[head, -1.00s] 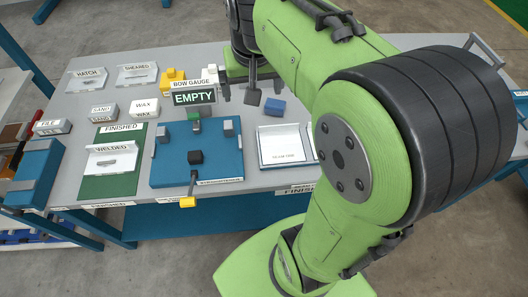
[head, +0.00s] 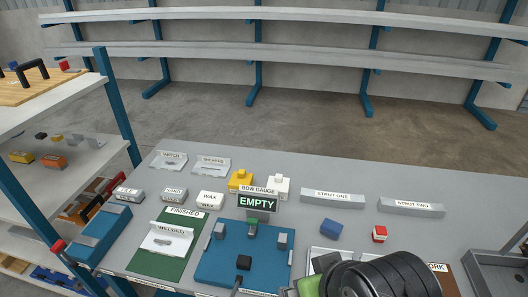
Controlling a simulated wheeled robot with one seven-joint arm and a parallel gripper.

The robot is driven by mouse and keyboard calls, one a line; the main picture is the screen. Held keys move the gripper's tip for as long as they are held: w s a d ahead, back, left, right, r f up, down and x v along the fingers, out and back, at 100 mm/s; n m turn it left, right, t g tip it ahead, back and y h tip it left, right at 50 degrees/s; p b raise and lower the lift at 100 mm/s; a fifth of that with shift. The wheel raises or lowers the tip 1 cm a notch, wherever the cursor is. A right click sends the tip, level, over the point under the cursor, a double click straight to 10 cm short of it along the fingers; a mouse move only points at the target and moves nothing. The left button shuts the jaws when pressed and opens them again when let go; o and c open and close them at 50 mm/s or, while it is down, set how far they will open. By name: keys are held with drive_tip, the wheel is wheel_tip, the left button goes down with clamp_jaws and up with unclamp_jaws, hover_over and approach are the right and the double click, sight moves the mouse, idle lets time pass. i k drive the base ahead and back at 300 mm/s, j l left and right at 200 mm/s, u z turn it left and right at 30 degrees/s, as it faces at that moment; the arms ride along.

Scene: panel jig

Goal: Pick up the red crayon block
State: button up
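A small red block (head: 379,234) with a white band stands on the grey table, right of a blue block (head: 331,229). It is the red block on the table, and I take it to be the crayon block; I cannot read its marking. My arm's black joint and a bit of green link fill the bottom edge, in front of the red block and apart from it in the picture. My gripper's fingers are not visible.
Strut one (head: 332,198) and strut two (head: 411,207) lie behind the blocks. A blue fixture (head: 213,269) with an EMPTY sign (head: 257,203) stands left. A pale tray (head: 316,253) is partly hidden by my arm. A grey bin (head: 490,268) is at right.

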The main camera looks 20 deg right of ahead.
sight(380, 233)
drive_tip(key=z, duration=1.45)
